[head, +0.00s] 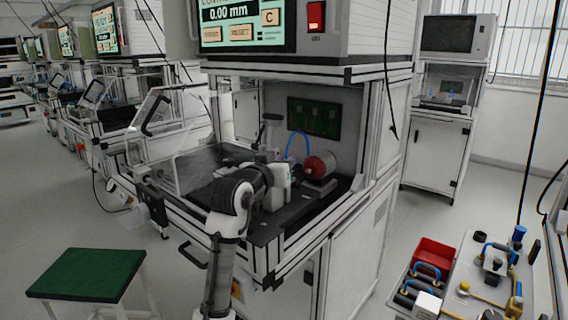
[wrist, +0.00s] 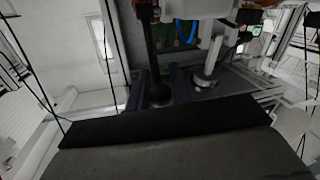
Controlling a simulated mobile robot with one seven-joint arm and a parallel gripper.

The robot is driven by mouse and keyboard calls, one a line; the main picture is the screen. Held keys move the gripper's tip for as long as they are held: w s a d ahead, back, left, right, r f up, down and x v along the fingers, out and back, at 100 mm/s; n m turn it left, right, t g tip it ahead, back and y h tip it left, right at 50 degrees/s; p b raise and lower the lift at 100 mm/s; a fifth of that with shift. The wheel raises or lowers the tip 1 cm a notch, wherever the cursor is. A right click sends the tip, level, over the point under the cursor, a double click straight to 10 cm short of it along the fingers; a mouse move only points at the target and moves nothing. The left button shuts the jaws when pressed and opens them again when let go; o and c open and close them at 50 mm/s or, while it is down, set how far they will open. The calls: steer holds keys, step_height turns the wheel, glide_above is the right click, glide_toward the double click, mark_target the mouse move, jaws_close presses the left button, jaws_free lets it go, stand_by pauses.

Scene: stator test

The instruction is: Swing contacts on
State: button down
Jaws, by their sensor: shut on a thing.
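The test station (head: 345,222) stands in the middle of the head view with its clear hood (head: 170,130) swung open. Inside, a red-ended cylinder (head: 320,167), seemingly the stator, rests on a dark base. My arm reaches into the station, and its white hand hides part of the bay left of the cylinder. In the wrist view, a black lever (wrist: 149,45) with a round knob stands between the dark fingers of my gripper (wrist: 160,92). My gripper is shut on the lever near its knob. The contacts themselves cannot be made out.
A blue hose (head: 292,143) arches beside the cylinder; it also shows in the wrist view (wrist: 185,30). Station posts flank the bay closely. A green-topped stool (head: 88,272) stands front left. A table with a red bin (head: 434,256) and several parts is at right.

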steer(key=shift+a, duration=0.15)
steer(key=c, duration=1.3)
jaws_free()
steer(key=shift+s, duration=0.1)
steer(key=b+v, duration=0.1)
steer(key=v, duration=1.2)
steer(key=shift+s+a, duration=0.1)
steer(key=shift+s, duration=0.25)
